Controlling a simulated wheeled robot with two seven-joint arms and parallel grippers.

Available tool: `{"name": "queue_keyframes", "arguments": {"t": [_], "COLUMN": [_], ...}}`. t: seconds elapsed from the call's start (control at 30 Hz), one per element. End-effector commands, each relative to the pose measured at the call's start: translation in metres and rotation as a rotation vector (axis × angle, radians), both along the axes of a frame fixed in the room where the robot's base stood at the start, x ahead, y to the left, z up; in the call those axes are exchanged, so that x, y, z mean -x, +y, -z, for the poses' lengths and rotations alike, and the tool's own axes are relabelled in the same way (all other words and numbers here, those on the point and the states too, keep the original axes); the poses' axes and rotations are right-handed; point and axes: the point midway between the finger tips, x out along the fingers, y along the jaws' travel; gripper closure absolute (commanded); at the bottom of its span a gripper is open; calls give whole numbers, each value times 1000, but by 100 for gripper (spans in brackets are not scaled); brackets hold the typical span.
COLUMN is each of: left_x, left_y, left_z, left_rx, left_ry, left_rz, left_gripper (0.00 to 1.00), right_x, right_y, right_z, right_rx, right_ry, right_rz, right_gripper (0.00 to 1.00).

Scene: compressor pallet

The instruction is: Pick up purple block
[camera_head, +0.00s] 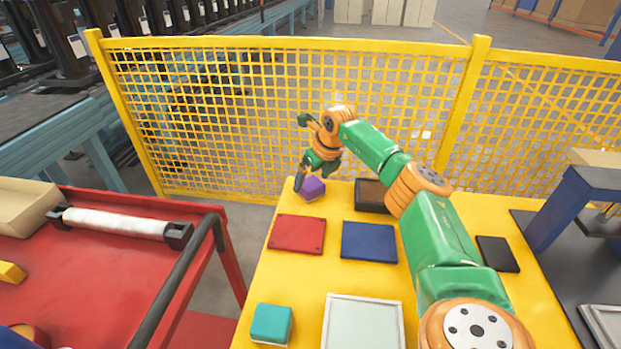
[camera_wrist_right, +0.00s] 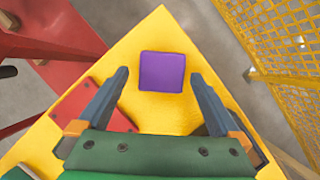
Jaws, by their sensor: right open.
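The purple block (camera_head: 312,187) sits near the far left corner of the yellow table (camera_head: 262,297). In the right wrist view the purple block (camera_wrist_right: 162,72) lies flat on the yellow surface, ahead of and between the two fingers. My right gripper (camera_head: 301,178) is above and beside the block in the head view. Its fingers (camera_wrist_right: 160,92) are spread wide and empty, with a gap to the block on both sides. My left gripper is not in the frames.
A red plate (camera_head: 297,233), a blue plate (camera_head: 369,241), a dark tray (camera_head: 371,195) and a teal block (camera_head: 271,323) are on the yellow table. A yellow mesh fence (camera_head: 290,110) stands just behind it. A red table (camera_head: 80,290) is at left.

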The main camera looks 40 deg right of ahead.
Motion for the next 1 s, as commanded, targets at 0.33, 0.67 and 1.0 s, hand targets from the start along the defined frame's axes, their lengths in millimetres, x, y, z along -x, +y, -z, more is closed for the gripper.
{"name": "queue_keyframes", "arguments": {"t": [0.33, 0.67, 1.0], "left_x": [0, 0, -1], "left_y": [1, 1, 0], "left_z": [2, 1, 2], "left_rx": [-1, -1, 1], "left_ry": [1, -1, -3], "left_rz": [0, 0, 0], "left_gripper": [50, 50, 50], "right_x": [-10, -10, -11], "right_y": [-2, -2, -2], "right_z": [28, 27, 21], "right_rx": [1, 1, 1], "right_ry": [0, 0, -3], "right_rz": [0, 0, 0], "right_gripper": [0, 73, 92]}}
